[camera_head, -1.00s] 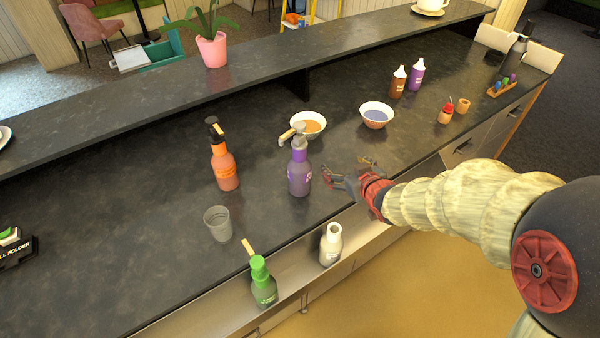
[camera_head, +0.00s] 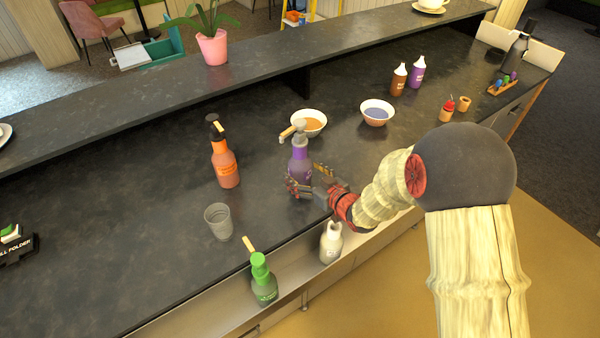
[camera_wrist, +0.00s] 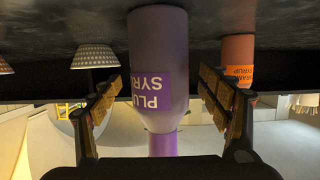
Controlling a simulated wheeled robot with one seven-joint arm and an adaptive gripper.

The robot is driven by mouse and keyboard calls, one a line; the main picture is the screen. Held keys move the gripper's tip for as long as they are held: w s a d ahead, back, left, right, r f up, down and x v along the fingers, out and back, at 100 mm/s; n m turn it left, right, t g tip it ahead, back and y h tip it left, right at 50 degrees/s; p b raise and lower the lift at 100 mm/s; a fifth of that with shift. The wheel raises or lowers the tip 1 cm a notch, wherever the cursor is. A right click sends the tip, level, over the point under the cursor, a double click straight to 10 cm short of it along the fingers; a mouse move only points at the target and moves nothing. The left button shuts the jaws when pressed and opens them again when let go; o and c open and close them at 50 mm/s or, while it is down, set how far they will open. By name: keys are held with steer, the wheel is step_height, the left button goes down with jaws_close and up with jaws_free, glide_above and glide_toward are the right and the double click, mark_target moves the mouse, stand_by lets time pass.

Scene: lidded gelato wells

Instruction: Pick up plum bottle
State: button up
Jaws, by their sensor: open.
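The plum bottle (camera_head: 299,162) is purple with a grey pump top and stands upright on the dark counter. My gripper (camera_head: 311,180) is open, with one finger on each side of the bottle's lower body in the head view, hiding part of it. In the wrist view the picture is upside down; the plum bottle (camera_wrist: 158,70) with its "PLUM SYRUP" label lies between the two open fingers (camera_wrist: 160,105). Gaps show between the bottle and both fingers.
An orange syrup bottle (camera_head: 224,160) stands left of the plum bottle. A bowl (camera_head: 309,122) with orange contents stands close behind. A grey cup (camera_head: 218,221), a green bottle (camera_head: 263,280) and a pale bottle (camera_head: 331,242) are nearer the front. A raised ledge (camera_head: 240,88) runs behind.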

steer(key=shift+x, duration=1.2)
steer(key=shift+c, duration=0.3)
steer(key=c, duration=1.7)
steer(key=shift+r, duration=0.15)
steer(key=shift+c, duration=0.5)
